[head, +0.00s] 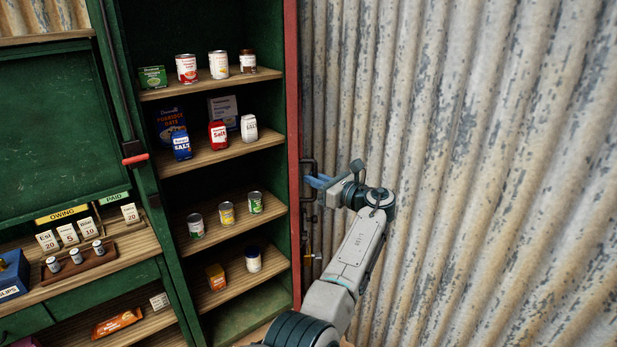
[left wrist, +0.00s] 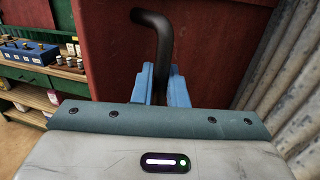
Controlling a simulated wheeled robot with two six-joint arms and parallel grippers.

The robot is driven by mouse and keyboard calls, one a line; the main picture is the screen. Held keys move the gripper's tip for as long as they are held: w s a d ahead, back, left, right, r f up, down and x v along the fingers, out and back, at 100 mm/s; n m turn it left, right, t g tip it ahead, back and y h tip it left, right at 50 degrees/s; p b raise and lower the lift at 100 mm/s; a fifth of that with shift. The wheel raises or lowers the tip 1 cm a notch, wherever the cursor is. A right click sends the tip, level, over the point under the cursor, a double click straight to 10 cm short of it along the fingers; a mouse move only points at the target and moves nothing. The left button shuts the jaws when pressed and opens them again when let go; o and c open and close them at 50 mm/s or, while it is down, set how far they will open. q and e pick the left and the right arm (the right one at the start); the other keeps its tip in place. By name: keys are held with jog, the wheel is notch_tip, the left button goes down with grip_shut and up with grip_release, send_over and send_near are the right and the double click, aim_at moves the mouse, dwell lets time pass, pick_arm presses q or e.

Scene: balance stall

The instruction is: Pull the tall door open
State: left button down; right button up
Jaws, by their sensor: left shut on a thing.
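The tall door (head: 292,130) stands open on the right side of the green cupboard, seen almost edge-on as a narrow red strip. In the left wrist view its red face (left wrist: 110,45) fills much of the picture. A dark bent bar handle (left wrist: 160,38) sticks out from the door, and it shows small in the head view (head: 308,163). My left gripper (left wrist: 160,80) is shut on the handle, with a blue finger on either side of it. The lower part of the handle is hidden behind my gripper body. My right gripper is not in view.
The open cupboard's shelves (head: 215,158) hold cans, salt packs and boxes. A green counter with price cards (head: 68,233) and a dark board (head: 55,130) stands to the left. A corrugated metal wall (head: 480,150) runs close along the right, beside my left arm.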

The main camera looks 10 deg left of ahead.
pick_arm(q)
jog(key=shift+d, duration=0.1)
jog(key=c, duration=1.5)
grip_release()
jog(key=shift+c, duration=0.2)
jog(key=shift+w+f, duration=0.1)
jog(key=shift+w, duration=0.05)
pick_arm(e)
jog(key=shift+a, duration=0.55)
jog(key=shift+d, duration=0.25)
